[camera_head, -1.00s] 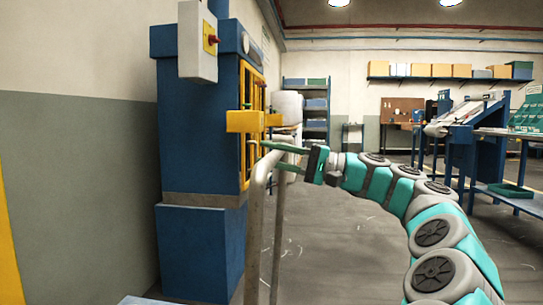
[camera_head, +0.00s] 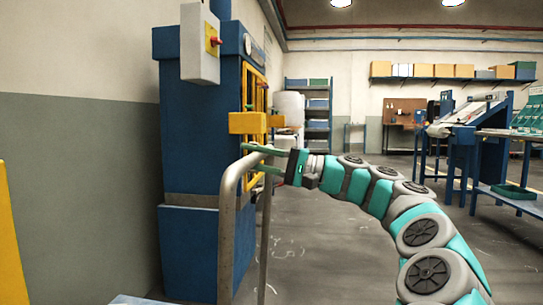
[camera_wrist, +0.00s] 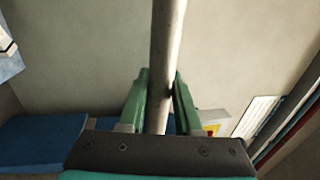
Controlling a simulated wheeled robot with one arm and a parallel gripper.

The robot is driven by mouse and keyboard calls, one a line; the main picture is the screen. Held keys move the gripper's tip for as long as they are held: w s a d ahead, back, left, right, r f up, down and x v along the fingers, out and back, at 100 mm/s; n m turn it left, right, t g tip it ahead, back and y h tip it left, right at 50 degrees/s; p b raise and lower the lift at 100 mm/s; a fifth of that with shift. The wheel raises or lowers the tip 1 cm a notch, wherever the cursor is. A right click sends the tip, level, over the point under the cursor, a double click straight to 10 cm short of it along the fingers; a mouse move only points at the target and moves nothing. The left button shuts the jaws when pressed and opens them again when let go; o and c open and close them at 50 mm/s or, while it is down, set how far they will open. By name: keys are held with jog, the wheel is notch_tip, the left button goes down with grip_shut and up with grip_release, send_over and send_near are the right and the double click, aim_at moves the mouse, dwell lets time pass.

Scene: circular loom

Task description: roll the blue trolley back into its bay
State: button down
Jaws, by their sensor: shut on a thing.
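The trolley shows as a grey metal tube handle (camera_head: 228,235) standing upright, with a sliver of its pale blue deck (camera_head: 135,300) at the bottom edge. The rest of the trolley is below the picture. My gripper (camera_head: 254,158) has its green fingers shut on the handle near its top bend. In the wrist view, the handle tube (camera_wrist: 166,45) runs between the two fingers of my gripper (camera_wrist: 161,78). I cannot make out the bay for certain.
A tall blue machine cabinet (camera_head: 195,130) with a yellow frame stands just behind the handle. A yellow upright (camera_head: 10,240) is at the left edge. A blue bench (camera_head: 490,190) is at right. Floor (camera_head: 340,240) between them is open.

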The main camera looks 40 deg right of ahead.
jog(key=shift+w+a+f, duration=0.2)
jog(key=shift+w+a, duration=0.35)
jog(key=shift+w, duration=0.05)
jog(key=shift+w+a+f, duration=0.2)
jog(key=shift+w+a, duration=0.3)
jog(key=shift+w, duration=0.1)
jog(key=c, duration=1)
grip_release()
jog(key=o, duration=0.4)
jog(key=shift+d+r, duration=0.1)
jog(key=shift+s+r, duration=0.1)
jog(key=shift+d, duration=0.1)
jog(key=v, duration=0.7)
jog(key=shift+s+d+p, duration=0.15)
jog(key=shift+s+p, duration=0.15)
jog(key=shift+p, duration=0.15)
